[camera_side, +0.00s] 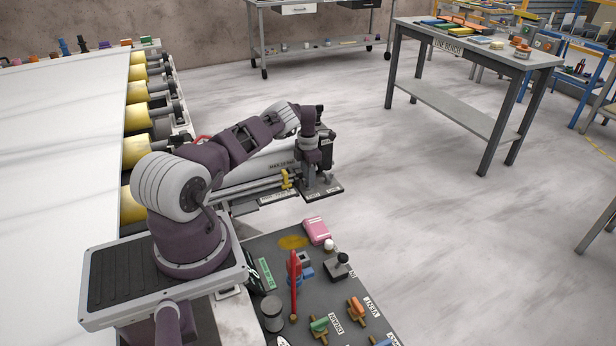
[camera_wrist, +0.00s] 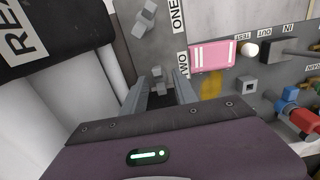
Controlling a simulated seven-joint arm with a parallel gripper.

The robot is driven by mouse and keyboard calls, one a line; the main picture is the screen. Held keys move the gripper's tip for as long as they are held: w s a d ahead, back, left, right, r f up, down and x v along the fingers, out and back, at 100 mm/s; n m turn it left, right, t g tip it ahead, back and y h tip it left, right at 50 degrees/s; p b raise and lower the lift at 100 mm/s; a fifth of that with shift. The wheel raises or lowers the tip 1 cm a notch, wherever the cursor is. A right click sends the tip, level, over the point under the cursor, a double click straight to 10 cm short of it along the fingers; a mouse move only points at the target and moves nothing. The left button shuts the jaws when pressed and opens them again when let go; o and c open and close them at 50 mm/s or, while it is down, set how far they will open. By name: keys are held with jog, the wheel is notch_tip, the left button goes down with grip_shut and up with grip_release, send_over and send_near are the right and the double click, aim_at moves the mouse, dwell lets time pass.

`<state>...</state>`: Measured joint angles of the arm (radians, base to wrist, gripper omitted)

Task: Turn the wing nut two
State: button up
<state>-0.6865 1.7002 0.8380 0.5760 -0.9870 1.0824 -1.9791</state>
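Wing nut two (camera_wrist: 157,80) is a small grey nut on a grey plate (camera_wrist: 158,45), beside the label "TWO", in the wrist view. Wing nut one (camera_wrist: 145,20) is the similar grey nut farther up, by the label "ONE". My gripper (camera_wrist: 161,88) is open, its two grey fingers apart and pointing toward wing nut two, which shows in the gap between them. I cannot tell whether either finger touches it. In the side view my gripper (camera_side: 309,186) points down over the small dark plate (camera_side: 332,188); the nuts are hidden or too small there.
A pink box (camera_side: 317,231), a black-knobbed block (camera_side: 338,266), a red-handled valve (camera_side: 293,285) and several coloured valve handles sit on the grey panel in front. A yellow handle (camera_side: 287,179) stands left of my gripper. A white roll (camera_side: 268,163) lies behind. Open floor is to the right.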

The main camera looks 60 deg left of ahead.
grip_shut()
dwell(0.3)
jog(key=m, duration=0.4)
jog(key=shift+m, duration=0.3)
jog(key=shift+r+m, duration=0.1)
jog(key=shift+m, duration=1.9)
grip_release()
